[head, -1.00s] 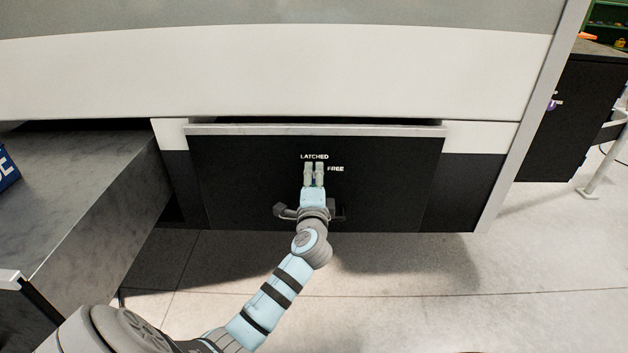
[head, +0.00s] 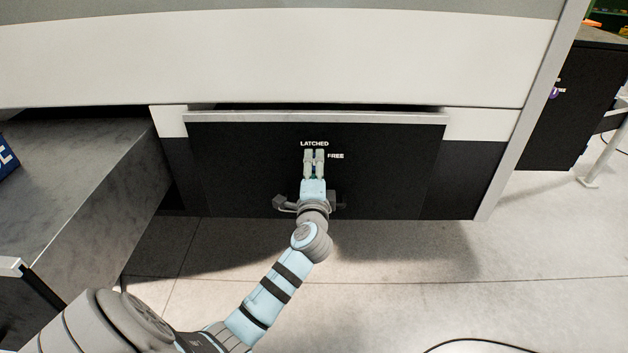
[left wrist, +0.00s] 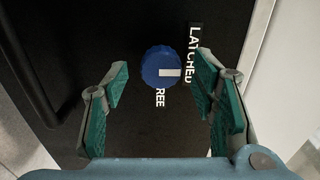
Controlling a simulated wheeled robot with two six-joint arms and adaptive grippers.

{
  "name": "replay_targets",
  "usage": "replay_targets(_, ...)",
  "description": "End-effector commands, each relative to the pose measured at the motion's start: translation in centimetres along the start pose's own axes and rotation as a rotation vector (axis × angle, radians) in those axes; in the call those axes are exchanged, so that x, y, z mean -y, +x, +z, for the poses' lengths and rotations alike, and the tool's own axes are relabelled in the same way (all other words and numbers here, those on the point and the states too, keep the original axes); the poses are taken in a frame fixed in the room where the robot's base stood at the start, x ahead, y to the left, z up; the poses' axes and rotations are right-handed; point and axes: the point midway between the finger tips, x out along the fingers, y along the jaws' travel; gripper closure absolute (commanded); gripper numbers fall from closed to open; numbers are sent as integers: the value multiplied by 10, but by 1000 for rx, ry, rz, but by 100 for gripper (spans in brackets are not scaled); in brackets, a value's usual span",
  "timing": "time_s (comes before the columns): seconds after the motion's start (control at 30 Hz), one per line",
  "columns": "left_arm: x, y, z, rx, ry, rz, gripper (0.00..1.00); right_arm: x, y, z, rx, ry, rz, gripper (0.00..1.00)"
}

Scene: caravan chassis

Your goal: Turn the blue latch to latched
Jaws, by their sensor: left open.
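The blue latch (left wrist: 161,66) is a round knob on a black panel in the left wrist view. Its white mark points right in that view, toward the word LATCHED (left wrist: 194,68); the word FREE (left wrist: 160,97) is partly hidden below the knob. My left gripper (head: 314,152) is open in front of the panel. In the left wrist view its two fingers stand on either side of the knob, with gaps and no visible contact. In the head view the fingers hide most of the knob. My right gripper is not in view.
The black panel (head: 390,175) has a grey top edge and a dark handle (head: 285,203) low down, partly behind my gripper. A grey-topped counter (head: 75,190) stands at left. A black cabinet (head: 570,110) stands at right. The floor in front is mostly clear.

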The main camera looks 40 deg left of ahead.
Motion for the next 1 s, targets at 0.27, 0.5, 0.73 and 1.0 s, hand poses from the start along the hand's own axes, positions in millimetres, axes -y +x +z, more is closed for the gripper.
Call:
replay_targets(0.27,-2,-76,0,0,-5,5,48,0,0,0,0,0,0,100)
replay_targets(0.5,0,-104,0,1,-2,1,48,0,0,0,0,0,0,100)
replay_targets(0.73,0,-104,0,1,-1,1,48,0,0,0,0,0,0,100)
replay_targets(1.0,0,-104,0,0,-13,0,48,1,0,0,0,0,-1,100)
